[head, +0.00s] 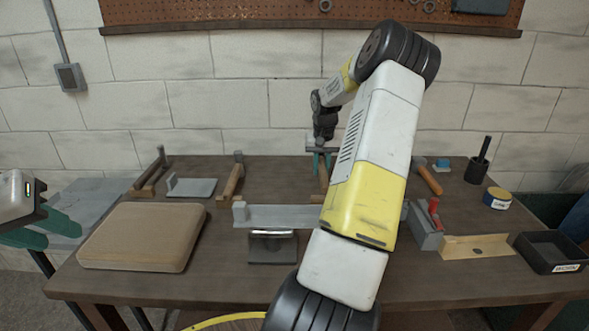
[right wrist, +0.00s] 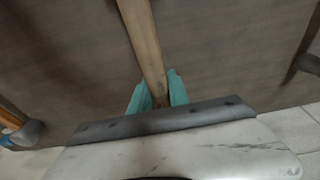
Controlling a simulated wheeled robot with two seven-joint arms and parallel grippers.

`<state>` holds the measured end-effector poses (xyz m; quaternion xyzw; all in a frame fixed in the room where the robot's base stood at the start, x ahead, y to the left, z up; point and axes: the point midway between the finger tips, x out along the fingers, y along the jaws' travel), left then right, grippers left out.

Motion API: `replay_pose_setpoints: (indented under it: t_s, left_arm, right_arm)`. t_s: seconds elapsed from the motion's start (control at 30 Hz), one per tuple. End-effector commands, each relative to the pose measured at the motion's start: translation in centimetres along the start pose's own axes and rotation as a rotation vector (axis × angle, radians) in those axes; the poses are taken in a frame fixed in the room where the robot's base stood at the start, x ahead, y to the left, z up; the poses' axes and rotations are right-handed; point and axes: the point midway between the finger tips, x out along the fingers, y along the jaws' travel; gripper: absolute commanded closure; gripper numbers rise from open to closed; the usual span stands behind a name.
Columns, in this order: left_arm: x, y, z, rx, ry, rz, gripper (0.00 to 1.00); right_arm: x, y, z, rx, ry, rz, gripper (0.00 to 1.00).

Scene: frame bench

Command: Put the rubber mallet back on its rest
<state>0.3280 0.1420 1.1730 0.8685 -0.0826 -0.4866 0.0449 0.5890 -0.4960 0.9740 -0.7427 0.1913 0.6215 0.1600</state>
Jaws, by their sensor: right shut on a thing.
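My right gripper (head: 322,165) is at the back middle of the bench, its green fingers shut on a light wooden handle (right wrist: 143,40). The handle runs away from the fingers in the right wrist view; a short part of it shows below the fingers in the head view (head: 323,182). I see no mallet head on it; my right arm hides part of that area. Two wooden pieces with dark or grey upright ends, a left one (head: 150,178) and a middle one (head: 231,180), stand on the bench; I cannot tell which is the rest. My left gripper (head: 42,228) is open and empty, left of the bench.
A tan padded board (head: 140,237) lies front left. A grey metal bar (head: 285,216) lies at the middle. Right are an orange-handled tool (head: 428,178), a red-levered clamp (head: 433,212), a wooden block (head: 480,246), a black tray (head: 553,252), a tin (head: 497,200) and a black cup (head: 477,172).

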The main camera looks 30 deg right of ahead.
Motion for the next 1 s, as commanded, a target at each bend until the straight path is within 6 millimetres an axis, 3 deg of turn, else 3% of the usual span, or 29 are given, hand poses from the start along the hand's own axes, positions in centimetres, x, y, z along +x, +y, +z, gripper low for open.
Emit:
replay_pose_setpoints:
  t_s: [0.17,0.5,0.53,0.6,1.0]
  left_arm:
    - [0.0,0.0,0.0,0.000,0.000,0.000,0.64]
    - [0.0,0.0,0.0,0.000,0.000,0.000,0.64]
    - [0.0,0.0,0.0,0.000,0.000,0.000,0.64]
    - [0.0,0.0,0.0,0.000,0.000,0.000,0.64]
    - [0.0,0.0,0.0,0.000,0.000,0.000,0.64]
  right_arm:
    - [2.4,0.0,0.4,-0.001,0.000,0.000,1.00]
    - [2.7,0.0,0.4,-0.001,0.002,0.000,1.00]
    - [2.7,0.0,0.5,-0.001,0.001,0.000,0.72]
    - [2.7,0.0,0.5,-0.001,0.000,0.000,0.59]
    - [2.2,0.1,0.4,0.000,0.001,0.001,0.57]
